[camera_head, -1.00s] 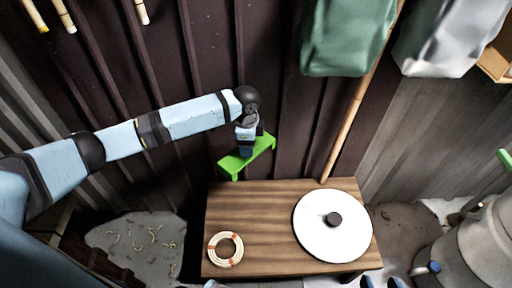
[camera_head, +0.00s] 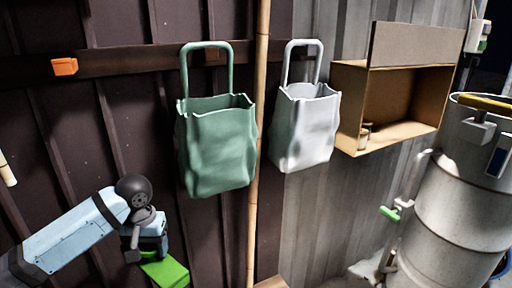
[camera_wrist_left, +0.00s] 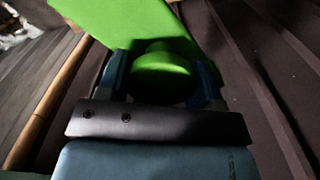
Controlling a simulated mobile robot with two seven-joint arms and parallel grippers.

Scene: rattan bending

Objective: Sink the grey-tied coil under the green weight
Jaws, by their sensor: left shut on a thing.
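My left gripper (camera_head: 150,248) is shut on the green weight (camera_head: 165,273) at the lower left of the head view. The weight is a bright green slab held up in front of the dark wall, partly cut off by the bottom edge. In the left wrist view its round green knob (camera_wrist_left: 163,72) sits between my fingers, and its flat plate (camera_wrist_left: 125,18) reaches away beyond them. The grey-tied coil is not visible in either current view. My right gripper is not in view.
A green bag (camera_head: 215,145) and a white bag (camera_head: 304,130) hang on the wall beside a bamboo pole (camera_head: 259,130). An open wooden box shelf (camera_head: 385,105) is to their right. A large metal drum (camera_head: 450,200) with a green-handled tap (camera_head: 389,213) stands at the right.

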